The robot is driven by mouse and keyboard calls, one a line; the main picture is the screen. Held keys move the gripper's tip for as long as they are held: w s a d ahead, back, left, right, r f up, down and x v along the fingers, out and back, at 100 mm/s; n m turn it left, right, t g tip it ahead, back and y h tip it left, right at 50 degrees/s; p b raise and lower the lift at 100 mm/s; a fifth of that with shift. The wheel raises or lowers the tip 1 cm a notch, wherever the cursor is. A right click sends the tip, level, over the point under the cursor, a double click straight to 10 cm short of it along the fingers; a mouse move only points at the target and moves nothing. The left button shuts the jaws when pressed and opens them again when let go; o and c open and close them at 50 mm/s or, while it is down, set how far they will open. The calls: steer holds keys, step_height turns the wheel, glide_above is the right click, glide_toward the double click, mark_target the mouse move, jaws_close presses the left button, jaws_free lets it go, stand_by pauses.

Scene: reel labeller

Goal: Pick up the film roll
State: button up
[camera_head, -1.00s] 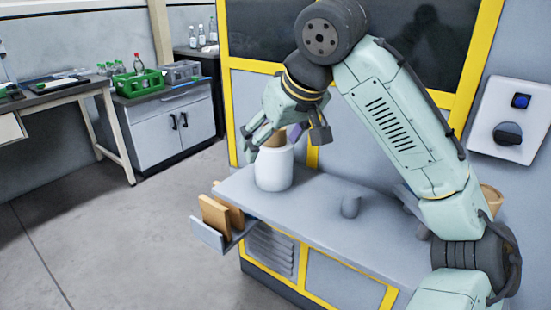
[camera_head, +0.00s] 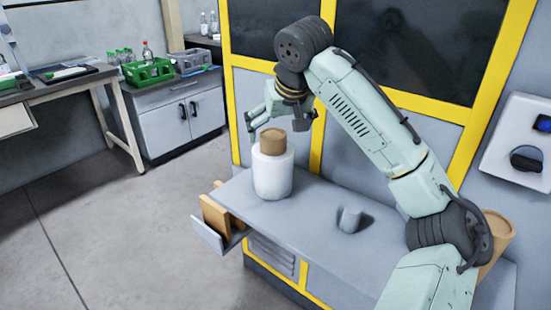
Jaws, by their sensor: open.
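The film roll (camera_head: 272,174) is a white cylinder with a brown core (camera_head: 272,141) showing at its top. It stands upright at the left end of the grey machine shelf (camera_head: 310,212). My gripper (camera_head: 252,136) is open and empty, above and just behind the top of the roll. One finger hangs to the left of the brown core. The other fingertips are partly hidden, and I cannot tell whether any finger touches the roll.
A small grey cylinder (camera_head: 350,219) stands on the shelf right of the roll. A tray with brown pieces (camera_head: 216,216) juts out at the shelf's left end. A tan roll (camera_head: 497,236) stands behind my arm. Yellow-framed panels (camera_head: 240,110) rise behind the shelf.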

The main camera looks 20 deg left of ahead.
mark_target(273, 148)
steer(key=x, duration=0.2)
steer(key=p+x, duration=0.1)
steer(key=x, duration=0.5)
steer(key=shift+s+f+p, duration=0.15)
steer(key=shift+s+p, duration=0.2)
steer(key=shift+p, duration=0.05)
steer(key=c, duration=1.7)
